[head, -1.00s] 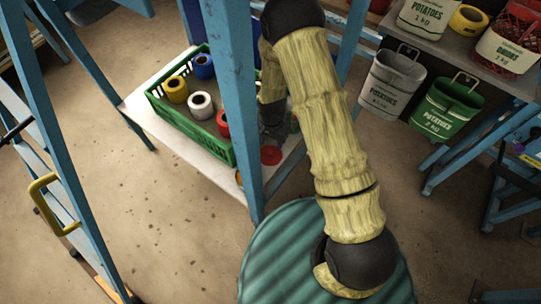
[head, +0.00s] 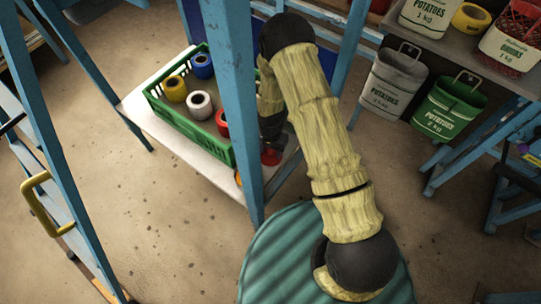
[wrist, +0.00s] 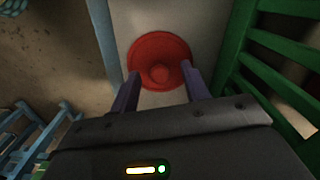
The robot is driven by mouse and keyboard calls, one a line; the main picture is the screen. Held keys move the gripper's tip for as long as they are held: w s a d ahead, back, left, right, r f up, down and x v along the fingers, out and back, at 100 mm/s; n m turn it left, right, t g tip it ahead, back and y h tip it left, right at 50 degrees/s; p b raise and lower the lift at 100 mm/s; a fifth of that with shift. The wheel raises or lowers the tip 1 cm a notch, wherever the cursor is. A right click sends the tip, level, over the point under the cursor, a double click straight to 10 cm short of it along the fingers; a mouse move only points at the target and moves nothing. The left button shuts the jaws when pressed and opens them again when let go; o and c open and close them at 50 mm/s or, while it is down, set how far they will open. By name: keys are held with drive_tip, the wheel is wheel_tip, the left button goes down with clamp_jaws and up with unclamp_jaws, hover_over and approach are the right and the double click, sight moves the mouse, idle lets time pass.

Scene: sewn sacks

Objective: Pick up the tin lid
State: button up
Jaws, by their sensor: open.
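The tin lid is a round red disc with a raised knob in its middle. In the wrist view the lid (wrist: 160,58) lies on the pale tabletop, just ahead of my gripper (wrist: 162,80). The two purple fingers are apart, one at each side of the lid's near half, with nothing held between them. I cannot tell whether the fingers touch it. In the head view only part of the lid (head: 271,156) shows beneath the dark end of my arm. My arm hides the fingers there.
A green crate (head: 185,128) with several coloured spools stands left of the lid on the white table (head: 203,160). A blue post (head: 238,100) rises close by. Sacks (head: 447,110) hang at the right. The floor at lower left is mostly clear.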

sight(271, 152)
drive_tip(key=shift+c, duration=0.5)
clamp_jaws()
drive_tip(key=shift+r, duration=0.1)
wheel_tip(271, 152, up, 10)
drive_tip(key=p, duration=0.2)
idle(0.4)
idle(0.4)
